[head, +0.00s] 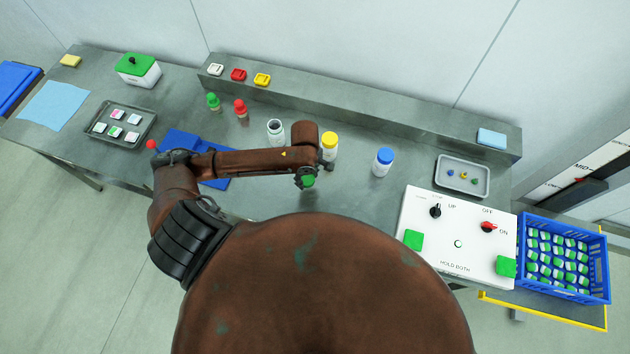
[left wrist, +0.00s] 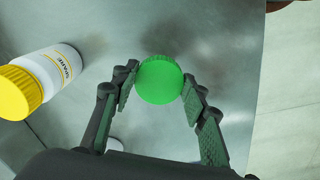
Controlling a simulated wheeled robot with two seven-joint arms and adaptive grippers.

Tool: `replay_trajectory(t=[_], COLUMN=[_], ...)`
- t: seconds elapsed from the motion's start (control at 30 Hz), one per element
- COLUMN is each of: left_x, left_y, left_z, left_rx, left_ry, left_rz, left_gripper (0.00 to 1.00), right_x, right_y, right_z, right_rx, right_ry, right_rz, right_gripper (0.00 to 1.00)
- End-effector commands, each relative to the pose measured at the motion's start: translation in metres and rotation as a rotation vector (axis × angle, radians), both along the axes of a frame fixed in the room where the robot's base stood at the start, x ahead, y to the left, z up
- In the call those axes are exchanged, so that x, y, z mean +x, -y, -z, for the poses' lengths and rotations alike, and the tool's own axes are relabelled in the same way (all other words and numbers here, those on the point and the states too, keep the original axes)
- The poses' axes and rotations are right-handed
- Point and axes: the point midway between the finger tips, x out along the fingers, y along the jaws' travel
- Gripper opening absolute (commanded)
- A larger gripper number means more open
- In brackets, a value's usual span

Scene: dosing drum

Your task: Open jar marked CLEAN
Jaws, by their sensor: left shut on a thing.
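My left gripper (head: 307,178) is shut on a green lid (left wrist: 160,80), held by its sides between the fingers. No jar body shows under the lid, which also appears in the head view (head: 309,182). An open white jar (head: 275,130) with a dark mouth stands upright behind my left arm; its label cannot be read. A jar with a yellow lid (head: 330,142) stands close behind the gripper, and its label reads SPARE in the left wrist view (left wrist: 55,70). A blue-lidded jar (head: 383,163) stands farther right. My right gripper is not in view.
A white control box (head: 458,225) with knobs and green buttons stands at the right, beside a blue crate (head: 527,260) of green and white items. A grey tray (head: 463,190) lies behind the box. Green and red bottles (head: 240,108) stand left of the open jar.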

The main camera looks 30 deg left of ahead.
Motion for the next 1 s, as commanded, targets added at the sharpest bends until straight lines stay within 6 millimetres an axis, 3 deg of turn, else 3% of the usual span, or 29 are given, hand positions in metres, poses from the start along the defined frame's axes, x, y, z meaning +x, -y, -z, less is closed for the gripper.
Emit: replay_trajectory(t=[0.07,0.17,0.33,0.53,0.7,0.97,1.0], left_x=[0.010,0.016,0.022,0.022,0.022,0.022,0.022], left_y=[0.007,0.013,0.018,0.018,0.018,0.018,0.018], left_z=[0.011,0.021,0.031,0.057,0.062,0.065,0.064], left_rx=[0.000,0.000,0.001,0.002,0.001,0.001,0.001], left_ry=[0.003,0.002,0.002,0.001,0.003,0.002,0.003], left_rz=[0.001,0.001,0.003,0.003,0.003,0.003,0.003], left_gripper=[0.12,0.12,0.12,0.12,0.12,0.12,0.43], right_x=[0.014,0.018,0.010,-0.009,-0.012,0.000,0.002], right_y=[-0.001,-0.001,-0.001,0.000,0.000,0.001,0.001], right_z=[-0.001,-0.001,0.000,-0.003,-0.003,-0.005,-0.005], right_rx=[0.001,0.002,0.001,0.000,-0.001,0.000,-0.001], right_ry=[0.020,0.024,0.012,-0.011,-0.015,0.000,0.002], right_rz=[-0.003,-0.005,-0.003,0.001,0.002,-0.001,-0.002], right_gripper=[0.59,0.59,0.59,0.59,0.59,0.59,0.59])
